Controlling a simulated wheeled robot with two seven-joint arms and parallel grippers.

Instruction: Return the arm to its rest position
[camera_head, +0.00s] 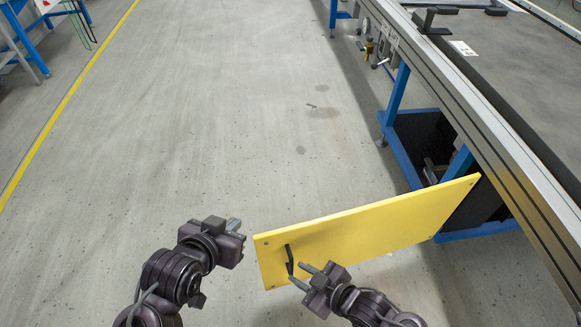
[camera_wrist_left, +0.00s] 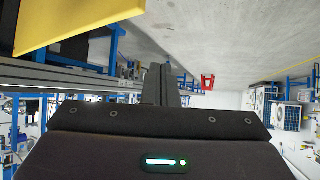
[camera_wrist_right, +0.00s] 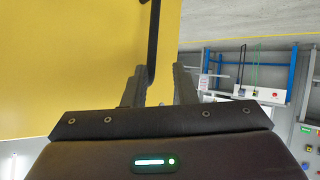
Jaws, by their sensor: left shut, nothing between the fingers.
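My left gripper (camera_head: 234,226) is at the lower middle of the head view, left of the yellow panel and apart from it. Its fingers are together and empty; they also show in the left wrist view (camera_wrist_left: 160,84). My right gripper (camera_head: 304,276) is at the panel's near left end. Its two fingers are apart in the right wrist view (camera_wrist_right: 160,85). The black handle (camera_head: 290,262) on the yellow panel (camera_head: 370,228) lies right by the right fingertips. In the right wrist view the handle (camera_wrist_right: 153,40) appears between them; I cannot tell whether they touch.
The yellow panel stands out from the blue-framed bench (camera_head: 395,95) at right, whose open dark compartment (camera_head: 420,135) shows behind it. A long metal rail (camera_head: 490,130) edges the bench. Grey floor to the left is clear up to a yellow line (camera_head: 62,105).

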